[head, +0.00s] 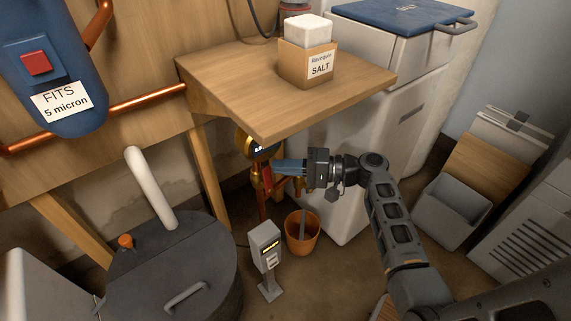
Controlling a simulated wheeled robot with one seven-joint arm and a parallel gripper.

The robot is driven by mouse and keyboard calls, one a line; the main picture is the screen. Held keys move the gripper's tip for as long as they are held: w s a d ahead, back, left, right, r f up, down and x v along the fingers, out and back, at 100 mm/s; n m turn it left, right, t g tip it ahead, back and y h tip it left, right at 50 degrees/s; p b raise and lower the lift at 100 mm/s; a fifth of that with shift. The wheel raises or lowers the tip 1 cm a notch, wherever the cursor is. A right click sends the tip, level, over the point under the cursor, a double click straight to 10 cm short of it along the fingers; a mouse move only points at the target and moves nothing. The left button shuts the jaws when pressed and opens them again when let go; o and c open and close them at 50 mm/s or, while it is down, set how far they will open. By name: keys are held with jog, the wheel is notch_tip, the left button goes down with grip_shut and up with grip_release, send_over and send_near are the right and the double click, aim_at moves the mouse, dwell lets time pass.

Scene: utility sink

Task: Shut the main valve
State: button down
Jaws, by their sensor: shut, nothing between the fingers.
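Brass and red pipework (263,188) stands under the wooden shelf, with a round yellow-rimmed meter (249,147) with a dark display at its top. I take this pipework to hold the main valve, but its handle is not clear, and I cannot tell how it is turned. My gripper (280,167) points left from the end of my arm, with its blue fingers shut and empty. The fingertips overlap the right side of the pipework in the head view; I cannot tell whether they touch it. The shelf and my fingers hide parts of the pipework.
The wooden shelf (235,78) juts out above, bearing a salt box (307,72). A white cabinet (345,205) stands right of the pipework. An orange bucket (302,240) and a small grey post (266,248) stand below. A dark lidded tank (165,265) is at lower left.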

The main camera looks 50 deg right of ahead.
aim_at(267, 173)
jog(key=shift+w+a+r+n+g+h+p, duration=0.2)
jog(key=shift+a+r+n+g+p, duration=0.15)
jog(key=shift+p, duration=0.35)
jog(key=shift+w+a+r+n+g+h+p, duration=0.1)
jog(key=shift+a+r+n+g+h+p, duration=0.1)
jog(key=shift+a+n+p, duration=0.35)
jog(key=a+n+g+h+p, duration=0.1)
jog(key=p, duration=0.1)
jog(key=a+n+g+h+p, duration=0.1)
jog(key=a+p, duration=0.1)
jog(key=p, duration=0.1)
jog(key=shift+w+r+h, duration=0.1)
jog(key=shift+w+h, duration=0.2)
jog(key=shift+w, duration=0.1)
jog(key=w+a+f+n+g+h+p, duration=0.1)
jog(key=a+f+n+g+h+p, duration=0.1)
jog(key=a+f+h+p, duration=0.2)
jog(key=shift+w+a+f+n+p, duration=0.4)
jog(key=shift+a+f+p, duration=0.3)
jog(key=shift+a, duration=0.3)
jog(key=shift+a+f+g, duration=0.1)
jog(key=shift+g, duration=0.15)
